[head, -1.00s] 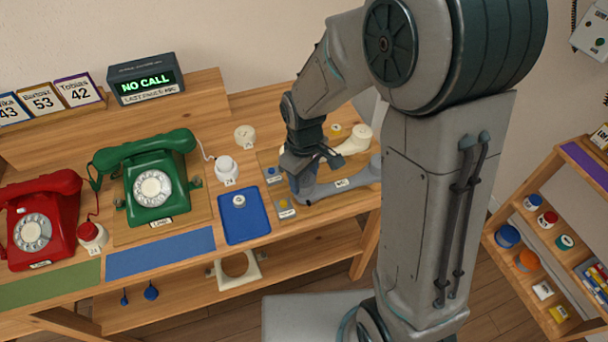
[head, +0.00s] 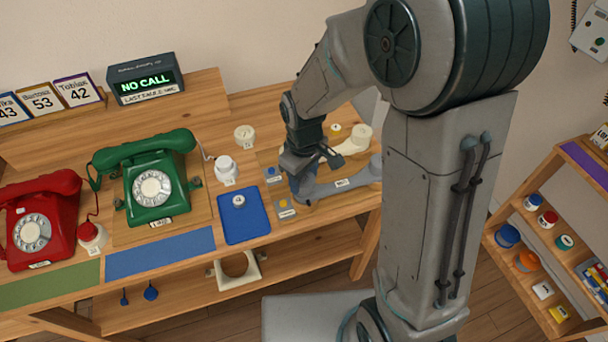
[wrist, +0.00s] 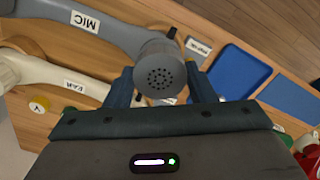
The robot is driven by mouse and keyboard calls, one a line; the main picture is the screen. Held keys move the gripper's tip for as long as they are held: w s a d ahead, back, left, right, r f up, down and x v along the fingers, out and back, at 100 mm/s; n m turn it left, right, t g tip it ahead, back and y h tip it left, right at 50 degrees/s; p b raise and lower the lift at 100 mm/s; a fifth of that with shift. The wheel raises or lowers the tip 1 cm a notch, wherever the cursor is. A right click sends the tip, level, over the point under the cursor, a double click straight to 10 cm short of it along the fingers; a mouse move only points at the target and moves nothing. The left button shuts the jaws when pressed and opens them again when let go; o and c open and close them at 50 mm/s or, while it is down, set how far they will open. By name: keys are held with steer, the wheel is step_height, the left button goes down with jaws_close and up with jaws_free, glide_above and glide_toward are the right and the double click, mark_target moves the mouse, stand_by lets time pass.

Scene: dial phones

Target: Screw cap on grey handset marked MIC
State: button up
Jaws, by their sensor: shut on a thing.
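The grey handset (head: 345,184) lies on the wooden board at the right of the bench. Its MIC label shows in the wrist view (wrist: 86,21). A grey perforated cap (wrist: 158,80) is at the near end of this handset. My gripper (wrist: 160,73) has one finger on each side of the cap and is shut on it. I cannot see the thread or tell how tightly the cap sits.
A cream handset marked EAR (wrist: 35,72) lies beside the grey one. A blue tray (head: 244,221) with a small pale part is left of the board. The green phone (head: 152,184) and red phone (head: 38,222) stand farther left. A shelf (head: 556,235) stands at right.

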steer(key=shift+f+b, duration=0.6)
steer(key=shift+f, duration=0.1)
steer(key=o, duration=1)
steer(key=shift+c, duration=0.2)
steer(key=shift+r, duration=0.1)
step_height(320, 180, up, 14)
